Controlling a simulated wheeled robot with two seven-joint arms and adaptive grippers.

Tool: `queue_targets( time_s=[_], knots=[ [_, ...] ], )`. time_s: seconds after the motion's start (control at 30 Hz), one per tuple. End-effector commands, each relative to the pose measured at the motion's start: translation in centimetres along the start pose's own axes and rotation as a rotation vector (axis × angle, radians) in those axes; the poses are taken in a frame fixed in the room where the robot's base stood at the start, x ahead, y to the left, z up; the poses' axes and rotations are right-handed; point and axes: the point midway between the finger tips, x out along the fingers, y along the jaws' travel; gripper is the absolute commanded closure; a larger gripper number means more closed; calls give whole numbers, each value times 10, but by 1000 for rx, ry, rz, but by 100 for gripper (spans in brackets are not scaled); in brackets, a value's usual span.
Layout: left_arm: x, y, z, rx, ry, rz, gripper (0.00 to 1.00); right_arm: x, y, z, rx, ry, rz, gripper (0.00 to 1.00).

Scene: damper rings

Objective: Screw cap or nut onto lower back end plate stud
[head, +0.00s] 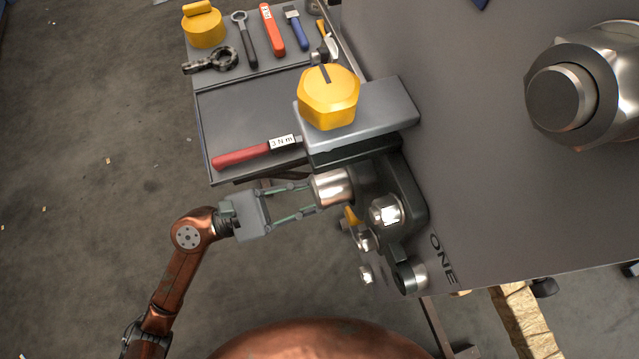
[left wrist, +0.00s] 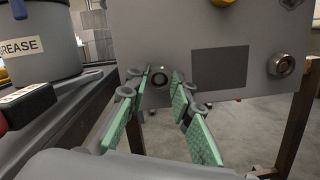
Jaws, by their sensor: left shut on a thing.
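My left gripper (head: 315,198) reaches in from the left, its green-padded fingers closed on a short, shiny silver cylinder (head: 334,187) beside the dark bracket. I cannot tell whether this is a cap, nut or stud end. In the left wrist view the fingertips (left wrist: 160,82) meet around a small round part with a dark ring (left wrist: 158,80), in front of a grey plate (left wrist: 180,40). Any thread behind it is hidden. A silver hex nut (head: 386,211) sits on the bracket to the right. My right gripper is not in view.
A yellow hex cap (head: 328,97) stands on a grey block (head: 385,110) above the gripper. A large nut (head: 590,90) projects at right. Open floor lies left.

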Motion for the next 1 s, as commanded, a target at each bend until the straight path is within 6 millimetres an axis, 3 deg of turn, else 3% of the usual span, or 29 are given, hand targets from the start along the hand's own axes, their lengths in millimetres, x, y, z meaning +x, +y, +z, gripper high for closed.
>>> queue_targets(
  time_s=[0.13,0.47,0.5,0.77,1.0],
  knots=[
    [0,-3,0,100,-10,-21,100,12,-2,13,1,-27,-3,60],
    [1,-3,4,150,-8,-28,100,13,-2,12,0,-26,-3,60],
    [1,-3,5,150,-8,-29,77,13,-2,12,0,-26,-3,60],
    [0,-2,2,148,-4,-25,59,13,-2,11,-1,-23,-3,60],
    [0,-1,0,147,-1,-24,58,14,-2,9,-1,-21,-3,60]
  ],
)
